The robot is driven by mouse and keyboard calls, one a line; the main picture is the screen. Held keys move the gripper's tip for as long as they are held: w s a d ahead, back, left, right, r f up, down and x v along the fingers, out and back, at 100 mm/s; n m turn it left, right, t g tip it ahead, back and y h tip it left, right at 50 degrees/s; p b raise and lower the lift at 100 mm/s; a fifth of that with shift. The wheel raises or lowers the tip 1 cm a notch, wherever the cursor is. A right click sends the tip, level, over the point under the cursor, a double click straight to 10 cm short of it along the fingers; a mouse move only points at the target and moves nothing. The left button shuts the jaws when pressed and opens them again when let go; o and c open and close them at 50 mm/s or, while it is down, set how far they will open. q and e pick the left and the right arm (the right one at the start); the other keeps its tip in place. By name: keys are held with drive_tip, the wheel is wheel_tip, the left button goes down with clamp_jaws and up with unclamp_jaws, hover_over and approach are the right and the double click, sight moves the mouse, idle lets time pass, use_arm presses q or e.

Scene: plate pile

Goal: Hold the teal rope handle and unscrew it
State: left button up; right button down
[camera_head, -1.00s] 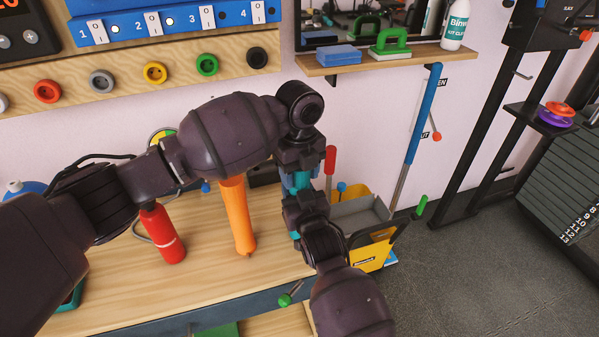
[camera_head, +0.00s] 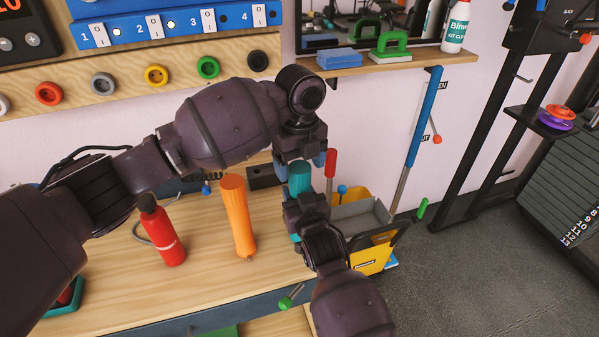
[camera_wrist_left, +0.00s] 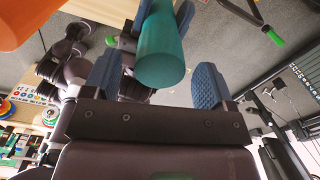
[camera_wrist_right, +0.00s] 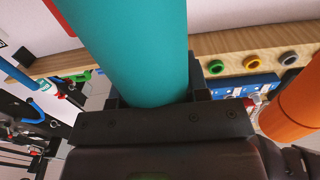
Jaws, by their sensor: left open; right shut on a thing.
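The teal handle (camera_head: 300,178) is a smooth, thick cylinder standing near the right end of the workbench. It also shows in the left wrist view (camera_wrist_left: 162,55) and large in the right wrist view (camera_wrist_right: 135,45). My right gripper (camera_head: 304,206) is shut around it below its top; the fingertips are largely hidden by the handle. My left gripper (camera_head: 302,160) is open just above and behind the handle's top in the head view. In the left wrist view its two blue pads stand apart, with the handle's end between them and gaps on both sides. The handle's lower end is mostly hidden.
An orange handle (camera_head: 239,215) and a red bottle (camera_head: 163,235) stand to the left on the wooden bench (camera_head: 205,262). A yellow and grey cart (camera_head: 368,225) with a red-handled tool (camera_head: 330,165) is close on the right. A shelf (camera_head: 375,62) hangs above.

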use_arm(q)
drive_tip(key=shift+r, duration=0.65)
drive_tip(key=shift+c, duration=0.3)
wheel_tip(320, 180, up, 2)
drive_tip(key=shift+r+m, duration=0.15)
drive_tip(key=shift+m, duration=0.55)
drive_tip(key=shift+r+m, duration=0.35)
drive_tip(key=shift+m, duration=0.05)
drive_tip(key=shift+f, duration=3.9)
drive_tip(key=c, duration=0.9)
drive_tip(key=shift+n, duration=1.7)
